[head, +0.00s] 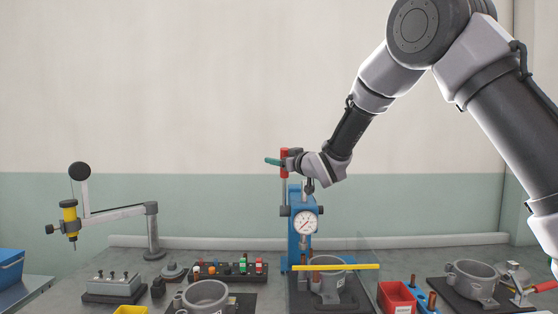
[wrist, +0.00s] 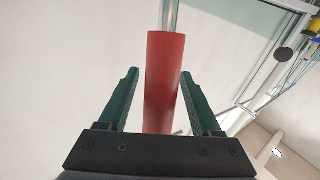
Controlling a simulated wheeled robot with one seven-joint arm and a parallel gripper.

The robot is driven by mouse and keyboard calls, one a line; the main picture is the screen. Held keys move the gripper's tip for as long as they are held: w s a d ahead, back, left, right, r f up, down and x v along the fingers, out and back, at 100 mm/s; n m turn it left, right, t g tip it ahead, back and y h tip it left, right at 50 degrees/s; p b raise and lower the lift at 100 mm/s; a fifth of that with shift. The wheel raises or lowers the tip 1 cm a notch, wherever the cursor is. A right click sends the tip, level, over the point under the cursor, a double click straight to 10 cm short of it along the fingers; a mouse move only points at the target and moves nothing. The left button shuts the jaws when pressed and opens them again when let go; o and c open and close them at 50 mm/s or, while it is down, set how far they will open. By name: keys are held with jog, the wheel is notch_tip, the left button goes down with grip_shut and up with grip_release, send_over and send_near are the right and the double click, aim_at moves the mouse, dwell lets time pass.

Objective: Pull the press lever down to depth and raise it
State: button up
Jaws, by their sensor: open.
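The press (head: 294,238) is a blue column with a round white dial gauge (head: 305,223) on its front. Its lever has a red cylindrical grip (head: 284,171) that points up above the press head. The red grip also shows in the wrist view (wrist: 163,85), with a metal rod beyond it. My gripper (wrist: 158,74) is open, with its green fingers on either side of the red grip and a gap showing on each side. In the head view my gripper (head: 281,158) is at the height of the red grip, and my wrist hides part of the lever.
A grey housing (head: 350,290) stands under the press behind a yellow-edged clear guard (head: 336,267). Another housing (head: 206,295) sits left and a third (head: 472,281) right. A red bin (head: 397,297) stands right of the press. A jointed stand (head: 152,230) is at left.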

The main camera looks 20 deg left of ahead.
grip_shut()
dwell(1.4)
